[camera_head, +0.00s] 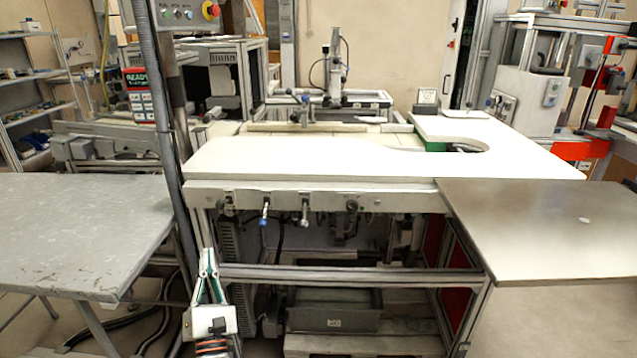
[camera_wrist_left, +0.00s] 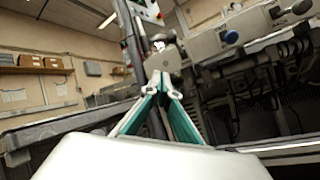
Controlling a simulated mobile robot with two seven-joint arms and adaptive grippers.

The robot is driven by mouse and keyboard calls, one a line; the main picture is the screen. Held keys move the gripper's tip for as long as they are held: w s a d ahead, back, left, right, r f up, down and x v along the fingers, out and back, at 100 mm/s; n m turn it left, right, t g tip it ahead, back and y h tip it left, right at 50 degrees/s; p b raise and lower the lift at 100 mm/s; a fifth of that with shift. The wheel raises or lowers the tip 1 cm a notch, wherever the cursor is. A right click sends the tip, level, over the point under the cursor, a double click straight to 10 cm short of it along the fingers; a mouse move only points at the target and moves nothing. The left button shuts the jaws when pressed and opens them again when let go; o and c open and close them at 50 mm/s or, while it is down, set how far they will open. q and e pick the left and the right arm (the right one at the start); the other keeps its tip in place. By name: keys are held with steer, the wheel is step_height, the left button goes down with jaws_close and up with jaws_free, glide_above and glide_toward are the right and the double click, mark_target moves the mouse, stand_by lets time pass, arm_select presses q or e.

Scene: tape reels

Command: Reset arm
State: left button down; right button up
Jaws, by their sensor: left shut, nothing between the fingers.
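My left gripper (camera_head: 209,254) is at the lower left of the head view, pointing up, with its fingertips together. It holds nothing and is in front of the white workbench's lower frame, right of the grey table. In the left wrist view its green-sided fingers (camera_wrist_left: 162,80) meet at the tips, with nothing between them. My right gripper is in neither view. No tape reel can be made out in these views.
A white-topped workbench (camera_head: 300,158) with a rounded cutout fills the middle. A dark upright post (camera_head: 160,130) stands close to my left gripper. A grey bin (camera_head: 333,312) sits under the bench.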

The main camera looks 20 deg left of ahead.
arm_select(q)
steer(key=s+d+f+m+g+h+p, duration=0.1)
steer(key=s+d+f+m+h+p, duration=0.25)
steer(key=d+m+h, duration=0.65)
steer(key=s+d+f+m+g+h+p, duration=0.2)
steer(key=s+d+f+m+h, duration=0.4)
steer(key=m, duration=0.8)
steer(key=s+d+f+m+g+p, duration=0.1)
steer(key=s+d+f+m+g, duration=0.1)
steer(key=s+f+m+g, duration=0.2)
steer(key=s+d+f+m+g+y+p, duration=0.1)
steer(key=s+d+f+m+g+p, duration=0.1)
steer(key=s+f+m, duration=0.4)
steer(key=s+d+m+g, duration=0.1)
steer(key=s+m+g, duration=0.1)
steer(key=s+m, duration=0.3)
steer(key=shift+s+f+y, duration=0.3)
steer(key=shift+s, duration=1.1)
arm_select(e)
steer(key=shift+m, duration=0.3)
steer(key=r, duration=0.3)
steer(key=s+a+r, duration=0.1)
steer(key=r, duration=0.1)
